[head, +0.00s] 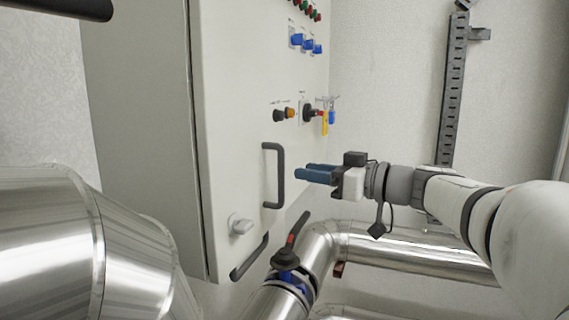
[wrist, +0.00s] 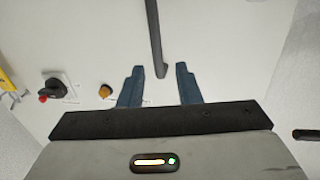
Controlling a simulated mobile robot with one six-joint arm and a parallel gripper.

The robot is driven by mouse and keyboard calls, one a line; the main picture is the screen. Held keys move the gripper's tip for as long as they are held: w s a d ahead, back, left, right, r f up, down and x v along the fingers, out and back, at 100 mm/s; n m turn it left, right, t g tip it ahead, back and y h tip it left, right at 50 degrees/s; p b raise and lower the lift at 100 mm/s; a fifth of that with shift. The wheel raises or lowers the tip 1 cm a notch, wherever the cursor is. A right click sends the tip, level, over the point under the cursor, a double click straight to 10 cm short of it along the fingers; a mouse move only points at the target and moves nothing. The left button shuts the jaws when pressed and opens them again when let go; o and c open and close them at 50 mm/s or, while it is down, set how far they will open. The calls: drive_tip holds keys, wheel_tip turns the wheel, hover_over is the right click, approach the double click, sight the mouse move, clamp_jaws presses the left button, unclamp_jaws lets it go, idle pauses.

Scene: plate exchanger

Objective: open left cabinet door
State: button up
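The pale cabinet door (head: 235,120) faces right in the head view. Its black bar handle (head: 268,190) stands upright on the lower part, with a grey latch knob (head: 240,225) below and to the left. My gripper (head: 302,173) has blue fingers pointing at the handle from the right, with a small gap visible. In the wrist view my gripper (wrist: 160,68) is open and empty. There the handle (wrist: 154,35) runs down from the top edge, its end between the fingertips or just beyond them. The door looks shut.
Switches and a black rotary switch (head: 308,113) sit on the panel above the handle. A large silver pipe (head: 50,240) fills the lower left. Another pipe (head: 410,252) with a valve handle (head: 297,228) runs below my arm. A perforated rail (head: 453,90) is on the right wall.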

sight(283, 164)
drive_tip(key=p+x, duration=0.1)
drive_tip(key=x, duration=0.1)
drive_tip(key=p+x, duration=0.1)
drive_tip(key=x, duration=0.1)
drive_tip(key=r+p+x, duration=0.1)
drive_tip(key=x, duration=0.1)
drive_tip(key=shift+w+a, duration=0.25)
drive_tip(key=shift+w, duration=0.05)
drive_tip(key=shift+w+a+f, duration=0.2)
drive_tip(key=shift+w+a, duration=0.1)
drive_tip(key=shift+a, duration=0.2)
drive_tip(key=shift+c, duration=0.5)
clamp_jaws()
